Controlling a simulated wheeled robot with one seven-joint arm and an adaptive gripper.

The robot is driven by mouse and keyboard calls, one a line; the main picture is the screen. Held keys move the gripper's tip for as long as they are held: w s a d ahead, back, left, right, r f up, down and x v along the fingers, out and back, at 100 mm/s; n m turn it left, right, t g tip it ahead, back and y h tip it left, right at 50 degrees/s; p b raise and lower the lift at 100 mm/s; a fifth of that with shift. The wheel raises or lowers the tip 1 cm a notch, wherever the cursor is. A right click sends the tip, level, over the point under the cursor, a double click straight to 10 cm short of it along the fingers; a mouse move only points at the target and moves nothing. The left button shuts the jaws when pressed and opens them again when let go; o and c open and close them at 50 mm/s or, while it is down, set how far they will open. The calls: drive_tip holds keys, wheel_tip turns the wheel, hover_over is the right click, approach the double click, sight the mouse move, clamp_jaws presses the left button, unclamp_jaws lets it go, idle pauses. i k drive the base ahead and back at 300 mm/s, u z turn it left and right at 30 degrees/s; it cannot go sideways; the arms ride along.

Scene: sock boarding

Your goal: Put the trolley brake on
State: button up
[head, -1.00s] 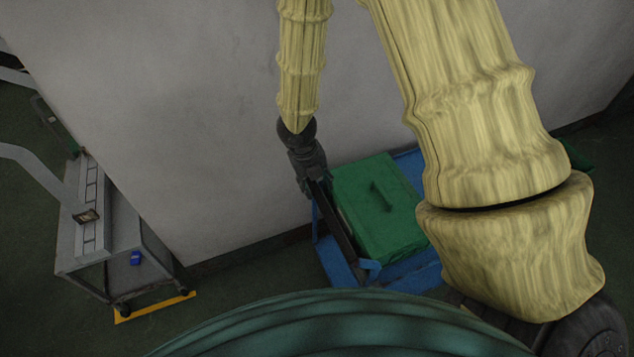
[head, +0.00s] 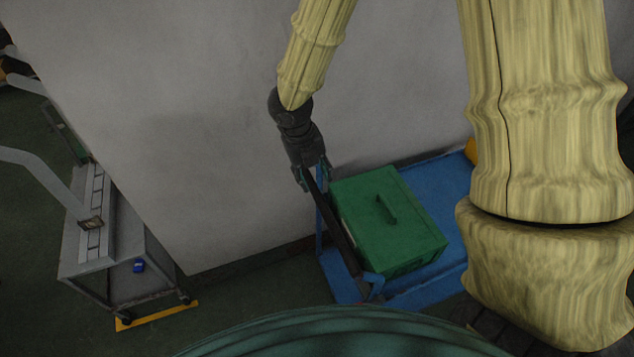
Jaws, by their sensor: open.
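The trolley is a blue flat-deck cart (head: 447,192) standing against the grey wall. It has a push handle with a long dark bar (head: 338,228) and blue posts at its left end. My gripper (head: 315,181) is at the far end of this bar, pointing down, with its fingers spread to either side of the bar. It is open; whether a finger touches the bar I cannot tell. I cannot make out a brake lever or pedal; the trolley's wheels and underside are hidden.
A green lidded box (head: 392,232) with a dark handle sits on the trolley deck. A grey wheeled cart (head: 95,262) stands at left beside a yellow floor strip (head: 158,316). A grey wall (head: 200,130) rises close behind the trolley. Dark green floor (head: 255,284) is free between the carts.

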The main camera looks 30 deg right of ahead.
sight(378, 299)
drive_tip(key=k, duration=1)
